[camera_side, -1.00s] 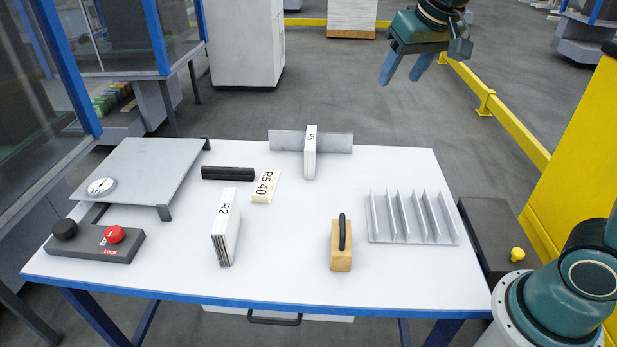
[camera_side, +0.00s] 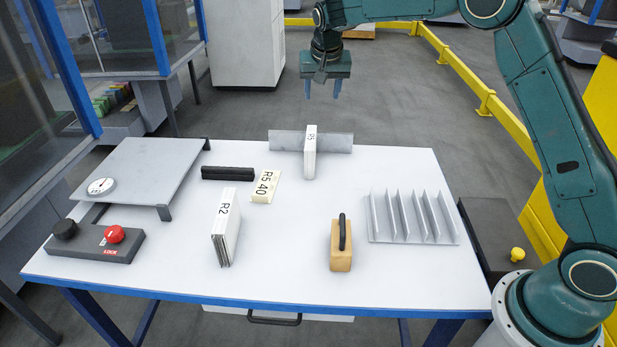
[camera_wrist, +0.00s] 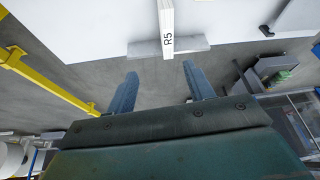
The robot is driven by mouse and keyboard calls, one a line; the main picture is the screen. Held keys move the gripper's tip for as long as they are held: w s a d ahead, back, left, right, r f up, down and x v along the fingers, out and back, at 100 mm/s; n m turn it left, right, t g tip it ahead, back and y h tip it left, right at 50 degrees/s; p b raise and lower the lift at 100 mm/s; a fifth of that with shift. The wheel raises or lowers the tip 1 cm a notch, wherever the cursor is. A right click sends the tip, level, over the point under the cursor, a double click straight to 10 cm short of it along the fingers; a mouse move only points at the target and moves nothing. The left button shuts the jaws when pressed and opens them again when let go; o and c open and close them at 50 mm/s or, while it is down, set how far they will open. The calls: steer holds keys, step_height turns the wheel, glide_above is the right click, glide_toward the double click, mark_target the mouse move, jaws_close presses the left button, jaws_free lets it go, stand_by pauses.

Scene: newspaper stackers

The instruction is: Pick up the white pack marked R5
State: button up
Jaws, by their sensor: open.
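The white pack marked R5 (camera_side: 310,158) stands upright on the table, its narrow end against a low grey metal plate (camera_side: 340,141) near the far edge. In the wrist view the R5 pack (camera_wrist: 167,28) shows at top centre, ahead of the fingers and apart from them. My gripper (camera_side: 322,92) hangs above and beyond the far edge of the table, fingers pointing down. It is open and empty, and its two blue fingers also show in the wrist view (camera_wrist: 158,92).
A second white pack marked R2 (camera_side: 225,228) stands nearer the front.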

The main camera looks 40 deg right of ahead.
steer(key=m, duration=0.1)
glide_toward(311, 137)
steer(key=a+r, duration=0.1)
steer(key=shift+m+h, duration=0.3)
steer(key=shift+g, duration=0.3)
steer(key=shift+x, duration=4.2)
steer(key=shift+f, duration=0.1)
steer(key=shift+x, duration=2.45)
steer(key=shift+w, duration=0.1)
steer(key=shift+f, duration=0.25)
